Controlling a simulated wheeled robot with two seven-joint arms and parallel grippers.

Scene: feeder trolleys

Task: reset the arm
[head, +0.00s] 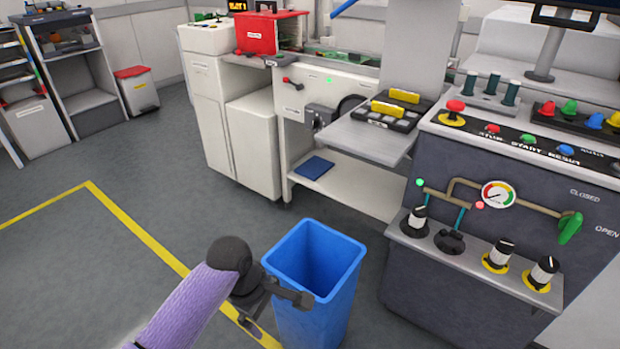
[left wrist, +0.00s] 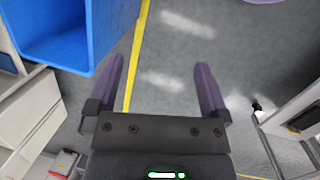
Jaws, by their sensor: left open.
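My left arm, in a purple sleeve, comes in from the bottom of the head view. Its dark left gripper (head: 272,306) is beside the near left side of a blue bin (head: 318,300). In the left wrist view the two fingers of the left gripper (left wrist: 160,75) are spread apart with only grey floor and a yellow line between them. The gripper is open and empty. The blue bin also shows at the upper left of the left wrist view (left wrist: 62,48), left of the fingers. My right gripper is in neither view.
A control console (head: 460,215) with knobs, a gauge and buttons stands close on the right. A white workbench (head: 345,190) is behind the bin. A yellow floor line (head: 135,228) crosses the open grey floor on the left. Shelves (head: 78,75) and a red-lidded bin (head: 137,92) stand farther back.

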